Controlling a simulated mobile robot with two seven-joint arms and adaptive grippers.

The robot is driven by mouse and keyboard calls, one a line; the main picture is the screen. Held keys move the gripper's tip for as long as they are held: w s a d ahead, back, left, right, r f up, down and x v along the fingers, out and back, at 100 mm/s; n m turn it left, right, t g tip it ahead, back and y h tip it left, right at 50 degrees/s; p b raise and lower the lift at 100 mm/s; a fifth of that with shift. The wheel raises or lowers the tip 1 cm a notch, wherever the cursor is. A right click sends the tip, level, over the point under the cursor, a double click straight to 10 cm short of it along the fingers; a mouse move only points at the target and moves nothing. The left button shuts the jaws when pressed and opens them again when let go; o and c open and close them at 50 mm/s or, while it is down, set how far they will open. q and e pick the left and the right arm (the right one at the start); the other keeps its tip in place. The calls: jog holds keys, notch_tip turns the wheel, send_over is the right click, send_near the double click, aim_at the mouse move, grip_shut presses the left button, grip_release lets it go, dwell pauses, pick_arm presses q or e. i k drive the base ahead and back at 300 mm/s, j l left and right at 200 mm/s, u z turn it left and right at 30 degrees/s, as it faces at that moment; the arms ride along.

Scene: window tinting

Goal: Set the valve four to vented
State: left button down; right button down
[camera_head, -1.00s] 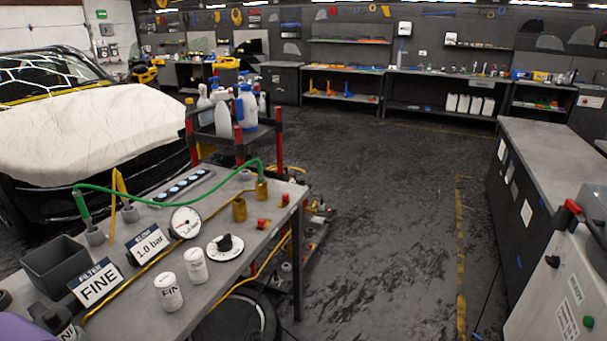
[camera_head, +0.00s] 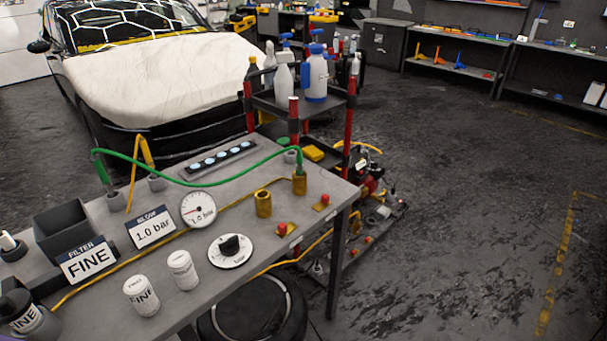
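No label reading valve four is legible. Two small red-topped brass fittings sit at the right of the grey workbench (camera_head: 215,285), one nearer (camera_head: 283,230) and one farther (camera_head: 325,201). A black knob on a round white dial (camera_head: 230,249) sits left of the nearer fitting; its markings are too small to read. A round pressure gauge (camera_head: 198,209) stands behind the dial, beside a sign reading 1.0 bar (camera_head: 152,228). A green hose (camera_head: 215,182) runs from a grey socket at the left to a brass port (camera_head: 300,182). Neither gripper shows.
Two white canisters (camera_head: 183,270) stand at the bench's front, right of the FINE sign (camera_head: 86,261) and a dark bin (camera_head: 72,229). Floor at right is clear.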

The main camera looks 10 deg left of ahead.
aim_at(325, 199)
jog(key=i+l+u, duration=0.3)
jog(key=u, duration=0.2)
jog(key=i+l+u, duration=0.3)
jog(key=l+u, duration=0.2)
jog(key=i+l+u, duration=0.15)
jog(key=l+u, duration=0.15)
jog(key=l, duration=0.2)
jog(key=i, duration=0.05)
